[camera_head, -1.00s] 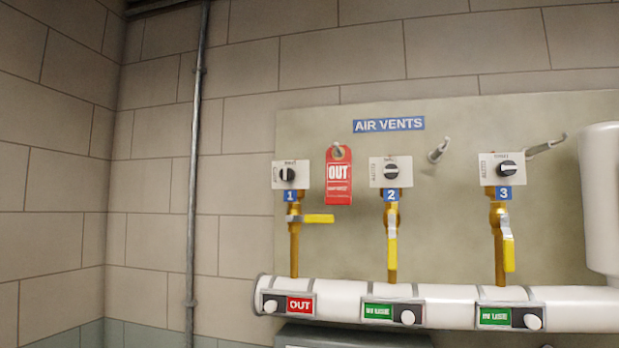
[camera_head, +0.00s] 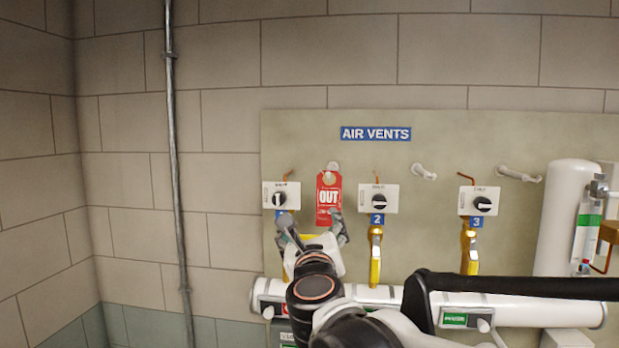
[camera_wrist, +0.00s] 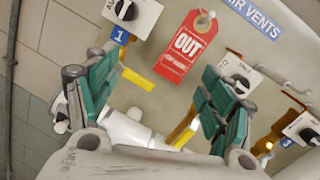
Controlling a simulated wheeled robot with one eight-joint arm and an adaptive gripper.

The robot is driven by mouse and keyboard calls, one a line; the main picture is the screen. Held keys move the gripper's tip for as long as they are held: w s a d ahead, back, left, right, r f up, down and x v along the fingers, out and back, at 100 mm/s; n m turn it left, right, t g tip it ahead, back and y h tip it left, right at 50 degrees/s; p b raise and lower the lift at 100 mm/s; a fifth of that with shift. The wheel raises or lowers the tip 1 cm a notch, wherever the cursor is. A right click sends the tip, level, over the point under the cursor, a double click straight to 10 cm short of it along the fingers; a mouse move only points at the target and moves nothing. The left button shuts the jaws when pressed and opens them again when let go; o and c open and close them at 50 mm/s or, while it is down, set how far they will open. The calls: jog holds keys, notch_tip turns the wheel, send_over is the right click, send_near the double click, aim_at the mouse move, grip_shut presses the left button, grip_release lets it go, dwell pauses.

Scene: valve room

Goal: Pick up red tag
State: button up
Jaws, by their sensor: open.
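The red tag (camera_head: 327,197), marked OUT, hangs by its hole from a hook (camera_head: 332,167) on the panel, between valves 1 and 2. My gripper (camera_head: 314,228) is just below and in front of the tag in the head view, its fingers apart. In the wrist view the tag (camera_wrist: 184,50) is tilted and hangs on its hook beyond the open green-padded fingers (camera_wrist: 155,95). Nothing is between the fingers, and they appear apart from the tag. My arm hides most of the yellow handle of valve 1 in the head view.
Switch boxes 1 (camera_head: 281,195) and 2 (camera_head: 378,198) flank the tag closely. Yellow handle 2 (camera_head: 375,258) is to the lower right. Empty hooks (camera_head: 423,172) stick out farther right. A white pipe (camera_head: 540,309) runs below. A white cylinder (camera_head: 566,215) stands at right.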

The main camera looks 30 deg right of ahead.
jog(key=d+r+m+g+h+p, duration=0.2)
jog(key=d+m, duration=0.1)
jog(key=m, duration=0.3)
send_near(329, 202)
jog(key=x, duration=0.2)
jog(key=p+x, duration=0.1)
jog(key=x, duration=0.1)
jog(key=shift+s+d+f, duration=0.15)
jog(key=shift+s+d, duration=0.05)
jog(key=shift+d, duration=0.1)
jog(key=shift+n, duration=0.3)
jog(key=shift+a+p+x, duration=0.25)
jog(key=shift+p+x, duration=0.55)
jog(key=shift+x, duration=2.3)
jog(key=shift+w, duration=0.2)
jog(key=c, duration=1)
